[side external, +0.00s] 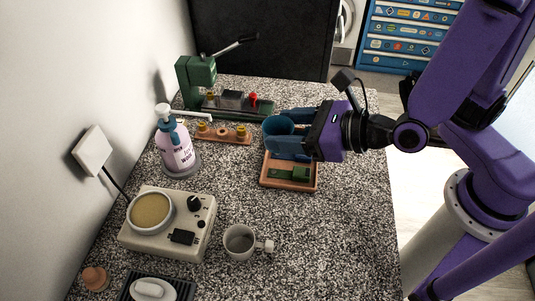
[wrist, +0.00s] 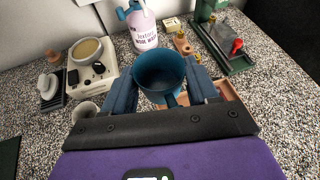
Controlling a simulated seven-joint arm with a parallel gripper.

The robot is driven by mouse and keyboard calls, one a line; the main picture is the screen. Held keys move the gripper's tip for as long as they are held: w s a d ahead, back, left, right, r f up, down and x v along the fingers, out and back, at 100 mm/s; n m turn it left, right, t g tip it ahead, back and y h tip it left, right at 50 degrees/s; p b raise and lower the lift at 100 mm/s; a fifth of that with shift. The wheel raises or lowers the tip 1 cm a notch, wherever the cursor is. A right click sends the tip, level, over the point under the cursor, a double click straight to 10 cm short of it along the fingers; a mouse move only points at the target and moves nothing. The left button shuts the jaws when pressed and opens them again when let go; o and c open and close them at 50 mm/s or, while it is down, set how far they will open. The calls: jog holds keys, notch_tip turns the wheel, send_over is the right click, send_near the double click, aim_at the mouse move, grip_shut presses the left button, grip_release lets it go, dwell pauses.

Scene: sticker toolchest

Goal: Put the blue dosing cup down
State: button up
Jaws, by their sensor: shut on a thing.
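The blue dosing cup (side external: 278,128) is held upright by my gripper (side external: 292,132), whose blue fingers close on it from both sides. The cup appears to be above or beside the wooden tray (side external: 268,182), near its back edge. In the wrist view the cup (wrist: 160,72) sits between the two fingertips (wrist: 162,90), open mouth up, and looks empty inside. Its base is hidden, so I cannot tell whether it touches anything.
A tray with a green item (side external: 290,174) lies below the gripper. A pump bottle (side external: 178,150), a wooden block with brass pieces (side external: 222,133) and a green press (side external: 197,80) stand behind. A grey mug (side external: 240,243) and a beige device (side external: 160,240) stand in front. The speckled counter at front right is clear.

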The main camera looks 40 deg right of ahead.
jog(key=s+a+f+n+g+y, duration=0.25)
jog(key=a+f+n+y, duration=0.2)
jog(key=a, duration=0.35)
jog(key=shift+g+h, duration=0.25)
jog(key=shift+g, duration=0.1)
jog(key=shift+w+a+f, duration=0.1)
jog(key=shift+w+f, duration=0.05)
jog(key=shift+f, duration=1.2)
jog(key=shift+w+a+f, duration=0.1)
jog(key=shift+f, duration=1.25)
jog(key=shift+w+a+f, duration=0.1)
jog(key=shift+w+f, duration=0.05)
jog(key=shift+f, duration=1.2)
jog(key=shift+f, duration=0.1)
jog(key=o, duration=1.1)
jog(key=shift+o, duration=0.2)
jog(key=shift+v, duration=3.75)
